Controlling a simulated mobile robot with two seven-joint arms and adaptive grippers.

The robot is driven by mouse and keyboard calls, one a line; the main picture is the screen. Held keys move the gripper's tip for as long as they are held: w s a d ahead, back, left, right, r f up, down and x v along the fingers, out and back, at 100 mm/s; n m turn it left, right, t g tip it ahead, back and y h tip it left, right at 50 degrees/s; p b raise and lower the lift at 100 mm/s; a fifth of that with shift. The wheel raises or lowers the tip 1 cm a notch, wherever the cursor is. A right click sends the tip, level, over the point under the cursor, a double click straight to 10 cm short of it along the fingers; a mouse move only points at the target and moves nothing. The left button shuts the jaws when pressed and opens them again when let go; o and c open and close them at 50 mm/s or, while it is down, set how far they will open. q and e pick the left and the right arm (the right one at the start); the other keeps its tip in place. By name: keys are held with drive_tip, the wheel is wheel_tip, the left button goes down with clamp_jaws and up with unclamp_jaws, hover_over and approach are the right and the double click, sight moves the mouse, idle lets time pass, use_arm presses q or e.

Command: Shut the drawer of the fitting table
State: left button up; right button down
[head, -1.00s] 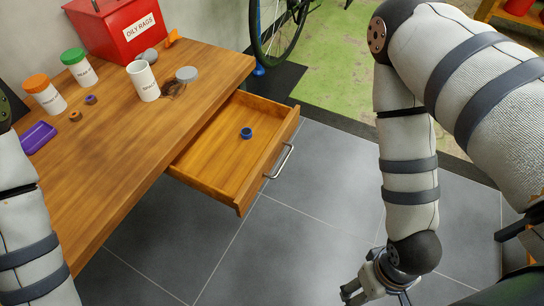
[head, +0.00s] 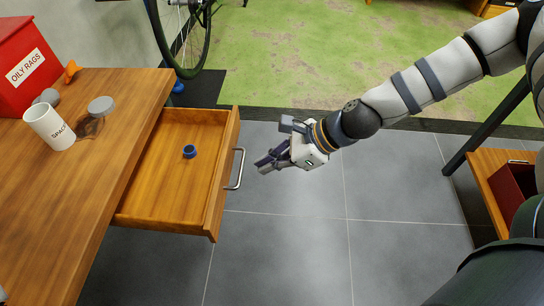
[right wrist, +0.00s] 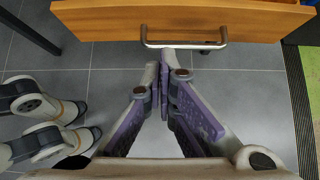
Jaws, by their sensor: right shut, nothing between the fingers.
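The wooden drawer (head: 224,190) of the fitting table (head: 60,180) stands pulled out to the right, with a small blue ring (head: 189,151) inside. Its metal bar handle (head: 238,168) is on the drawer front. My right gripper (head: 262,164) is just right of the handle, fingers pointing at it, with a small gap. In the right wrist view the shut, empty fingers (right wrist: 163,70) point up toward the handle (right wrist: 184,43) and drawer front (right wrist: 185,20). My left gripper is not in view.
On the tabletop are a white cup (head: 50,127), a grey lid (head: 101,106) by a dark spill, and a red oily rags box (head: 25,65). A bicycle wheel (head: 182,40) stands behind. Another wooden table (head: 485,165) is at right. Grey floor (head: 290,240) before the drawer is clear.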

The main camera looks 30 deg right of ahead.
sight(225, 176)
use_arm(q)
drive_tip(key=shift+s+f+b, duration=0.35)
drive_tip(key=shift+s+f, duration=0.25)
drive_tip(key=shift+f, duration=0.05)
use_arm(e)
drive_tip(key=shift+w+a+f, duration=0.45)
drive_tip(key=shift+w+a, duration=0.2)
drive_tip(key=shift+a, duration=0.3)
drive_tip(key=shift+w+a+f, duration=0.4)
drive_tip(key=shift+w+a, duration=0.2)
drive_tip(key=shift+a, duration=0.35)
drive_tip(key=shift+w+a+f, duration=0.45)
drive_tip(key=shift+w+a, duration=0.2)
drive_tip(key=shift+a, duration=0.3)
